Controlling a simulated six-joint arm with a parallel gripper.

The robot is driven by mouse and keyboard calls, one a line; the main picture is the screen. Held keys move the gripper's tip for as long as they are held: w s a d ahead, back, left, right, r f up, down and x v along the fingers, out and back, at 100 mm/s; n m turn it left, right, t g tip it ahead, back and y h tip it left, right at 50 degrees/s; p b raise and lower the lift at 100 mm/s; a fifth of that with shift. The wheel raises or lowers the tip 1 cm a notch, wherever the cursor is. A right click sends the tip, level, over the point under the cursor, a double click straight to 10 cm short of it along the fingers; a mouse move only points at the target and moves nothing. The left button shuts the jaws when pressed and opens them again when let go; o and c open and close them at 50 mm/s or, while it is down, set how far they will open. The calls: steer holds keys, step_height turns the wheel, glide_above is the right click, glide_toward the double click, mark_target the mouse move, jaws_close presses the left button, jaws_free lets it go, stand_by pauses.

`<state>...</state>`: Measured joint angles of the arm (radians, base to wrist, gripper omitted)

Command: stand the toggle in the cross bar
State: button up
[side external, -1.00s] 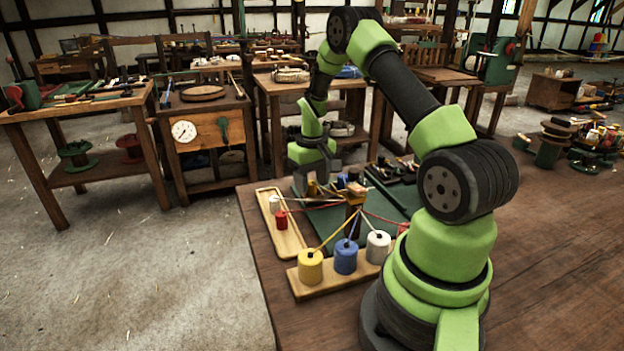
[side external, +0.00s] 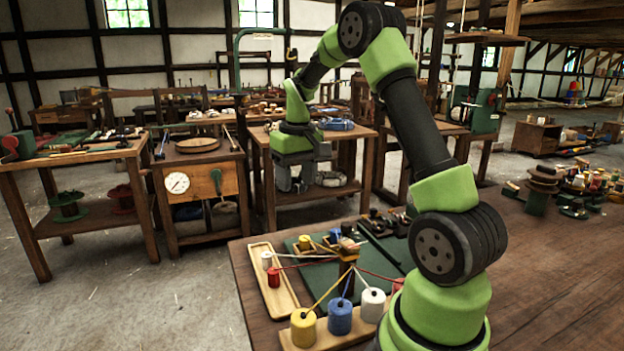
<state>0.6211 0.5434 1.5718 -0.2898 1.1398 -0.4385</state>
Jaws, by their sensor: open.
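A dark upright post (side external: 347,270) stands on the green mat, with a small light wooden piece (side external: 348,246) across its top; this may be the cross bar, but it is too small to be sure. Coloured cords run out from the post. I cannot make out the toggle for certain among the small parts there. My gripper (side external: 291,184) points down, open, with nothing visible between its fingers. It appears above and to the left of the post, clear of the work.
Yellow (side external: 303,328), blue (side external: 340,318) and white (side external: 373,305) spools stand on a wooden strip in front. A narrow wooden tray (side external: 284,296) at the left holds a red (side external: 274,278) and a white spool. Dark tools lie behind the mat (side external: 322,272).

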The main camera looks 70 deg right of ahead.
steer(key=s+a+r+n+t, duration=0.1)
steer(key=s+a+r+t, duration=0.1)
steer(key=a+r, duration=0.4)
steer(key=s+a+r+t, duration=0.2)
steer(key=a+r, duration=0.2)
steer(key=a, duration=0.4)
steer(key=s+a+t+y, duration=0.2)
steer(key=s+a, duration=0.7)
steer(key=s, duration=0.1)
steer(key=shift+r+n+t, duration=0.15)
steer(key=shift+n+t, duration=0.15)
steer(key=shift+n, duration=0.1)
steer(key=shift+s+d, duration=0.1)
step_height(320, 180, up, 5)
